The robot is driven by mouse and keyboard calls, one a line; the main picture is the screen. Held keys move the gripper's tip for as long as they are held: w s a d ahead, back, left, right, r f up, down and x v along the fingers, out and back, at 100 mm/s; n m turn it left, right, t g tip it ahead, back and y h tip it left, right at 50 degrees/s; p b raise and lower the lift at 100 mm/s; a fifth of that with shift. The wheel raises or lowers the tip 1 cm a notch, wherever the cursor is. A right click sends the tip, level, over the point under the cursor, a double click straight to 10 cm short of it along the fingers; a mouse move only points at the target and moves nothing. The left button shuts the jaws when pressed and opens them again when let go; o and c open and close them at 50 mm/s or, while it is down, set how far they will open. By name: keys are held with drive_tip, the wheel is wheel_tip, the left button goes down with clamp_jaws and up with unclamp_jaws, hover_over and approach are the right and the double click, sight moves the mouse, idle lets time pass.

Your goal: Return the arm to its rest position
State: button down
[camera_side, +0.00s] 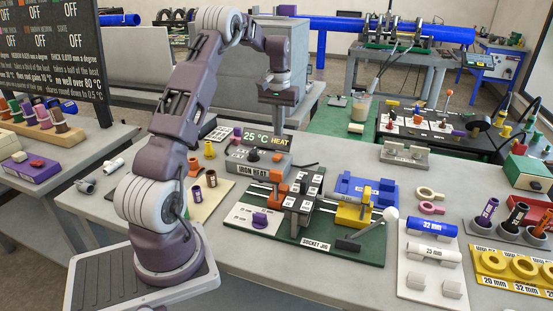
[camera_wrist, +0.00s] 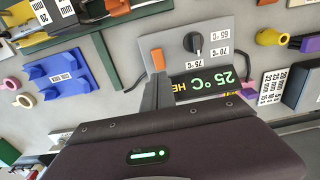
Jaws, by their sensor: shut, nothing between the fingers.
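My gripper (camera_side: 277,122) hangs at the end of my raised arm, pointing down above the iron heater box (camera_side: 252,164). Its fingers are shut with nothing between them. In the wrist view the dark fingers of my gripper (camera_wrist: 155,92) show in front of the heater's face, beside its orange part (camera_wrist: 157,59) and black knob (camera_wrist: 193,42). The heater display (camera_side: 268,139) reads 25 °C HEAT. My arm stands bent over the bench, with its base at the front left. I cannot tell the exact gap between fingertips and heater.
A white tray (camera_side: 430,285) holds pipes marked 32 mm and 25 mm. A dark status board (camera_side: 50,60) stands left. Space above the bench is mostly clear.

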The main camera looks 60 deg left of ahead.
drive_tip(key=shift+r, duration=0.1)
drive_tip(key=s+d+r+m+t+y, duration=0.1)
drive_tip(key=s+d+r+m, duration=0.1)
drive_tip(key=d+r, duration=0.8)
drive_tip(key=s+d+r+m+t, duration=0.25)
drive_tip(key=d+r, duration=0.25)
drive_tip(key=d, duration=0.8)
drive_tip(key=s+d+f+m+t, duration=0.1)
drive_tip(key=s+d+m, duration=0.1)
drive_tip(key=s+d, duration=0.5)
drive_tip(key=s+d+f+m+t+h, duration=0.1)
drive_tip(key=s+d+m, duration=0.1)
drive_tip(key=s+d, duration=0.4)
drive_tip(key=s, duration=0.5)
drive_tip(key=shift+d, duration=0.35)
